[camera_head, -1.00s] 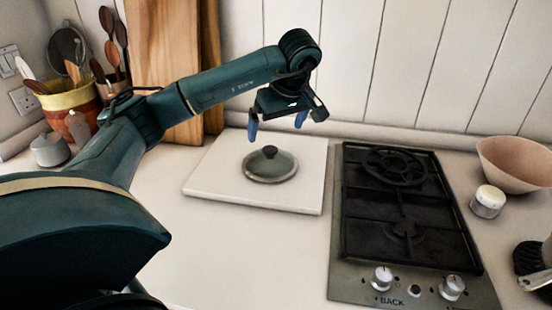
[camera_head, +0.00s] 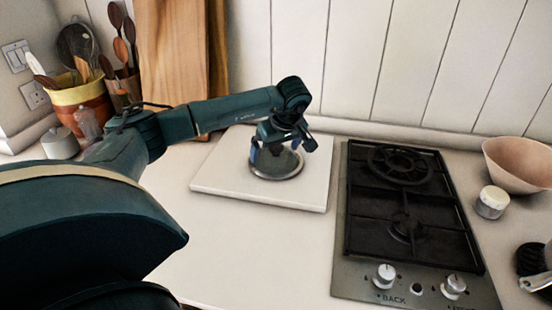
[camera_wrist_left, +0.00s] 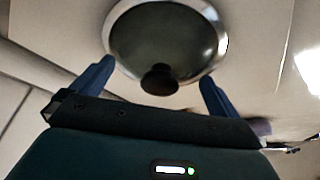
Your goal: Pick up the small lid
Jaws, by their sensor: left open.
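The small lid (camera_head: 287,171) is a round dark grey-green disc with a lighter metal rim. It lies on the white board (camera_head: 315,190) on the counter. My left gripper (camera_head: 274,152) is over the lid and hides its knob in the head view. In the left wrist view, the lid (camera_wrist_left: 180,25) and its dark knob (camera_wrist_left: 159,80) show. The two blue fingers of my left gripper (camera_wrist_left: 157,83) are spread apart, one on each side of the knob, with nothing held between them. I cannot tell the exact height of the fingertips above the lid. My right gripper does not show.
A black gas hob (camera_head: 408,210) stands right of the board. A white-lidded jar (camera_head: 491,202) and a pinkish bowl (camera_head: 519,165) are at the far right. Wooden boards (camera_head: 175,60) lean at the back, beside a utensil pot (camera_head: 83,105). The counter in front of the board is clear.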

